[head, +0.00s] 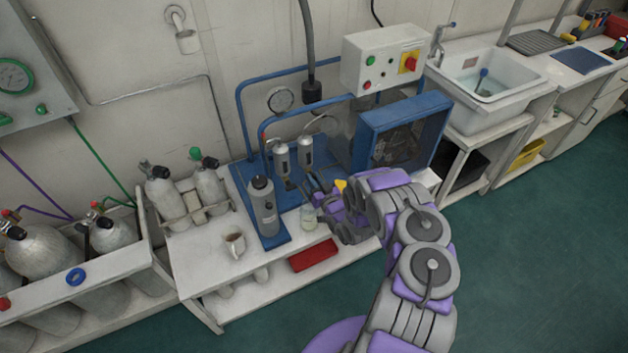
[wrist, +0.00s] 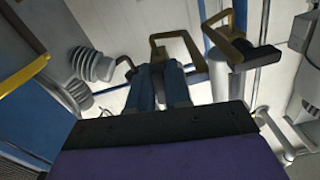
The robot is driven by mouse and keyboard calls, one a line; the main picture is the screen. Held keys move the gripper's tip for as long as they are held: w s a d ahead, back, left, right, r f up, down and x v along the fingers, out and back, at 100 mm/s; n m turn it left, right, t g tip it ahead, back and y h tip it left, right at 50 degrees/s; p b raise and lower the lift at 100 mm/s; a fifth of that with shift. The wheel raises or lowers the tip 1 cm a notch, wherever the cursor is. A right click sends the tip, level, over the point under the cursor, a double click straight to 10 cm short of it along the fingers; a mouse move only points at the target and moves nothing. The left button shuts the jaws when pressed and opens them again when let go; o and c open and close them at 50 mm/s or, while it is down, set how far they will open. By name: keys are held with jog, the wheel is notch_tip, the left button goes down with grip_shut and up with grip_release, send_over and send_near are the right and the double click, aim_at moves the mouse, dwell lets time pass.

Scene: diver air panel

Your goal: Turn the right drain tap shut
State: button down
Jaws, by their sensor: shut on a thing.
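Two grey filter bowls, the left one (head: 281,160) and the right one (head: 305,151), hang on the blue stand in the head view. My gripper (head: 322,194) is just below and right of the right bowl. In the wrist view my gripper's two dark blue-grey fingers (wrist: 163,72) are close together and shut on the right drain tap, whose brass-coloured bent lever (wrist: 176,36) shows at their tips. Another brass and black lever (wrist: 235,40) is to the right of the fingers, apart from them. The gripped part itself is hidden between the fingers, and the lever's exact turn is hard to tell.
A glass jar (head: 309,217), a grey cylinder (head: 263,206) and a mug (head: 235,245) stand on the white bench near my arm. The blue-framed compressor (head: 402,133) is close on the right. A red tray (head: 313,256) lies on the lower shelf.

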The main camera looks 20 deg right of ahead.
jog(key=shift+m+p, duration=0.3)
jog(key=shift+p, duration=0.1)
jog(key=m+p, duration=0.3)
jog(key=shift+r+m+p, duration=0.15)
jog(key=shift+m+p, duration=0.2)
jog(key=shift+m, duration=0.05)
jog(key=m+p, duration=0.2)
jog(key=m, duration=0.1)
jog(key=shift+m+p, duration=0.3)
jog(key=shift+p, duration=0.1)
jog(key=m+p, duration=0.1)
jog(key=m, duration=0.3)
jog(key=shift+p, duration=0.4)
jog(key=shift+s+m, duration=0.1)
jog(key=shift+m, duration=2)
jog(key=shift+f+p, duration=0.2)
jog(key=shift+p, duration=0.1)
jog(key=c, duration=1.1)
grip_release()
jog(key=shift+d, duration=0.15)
jog(key=shift+c, duration=0.2)
jog(key=shift+r, duration=0.1)
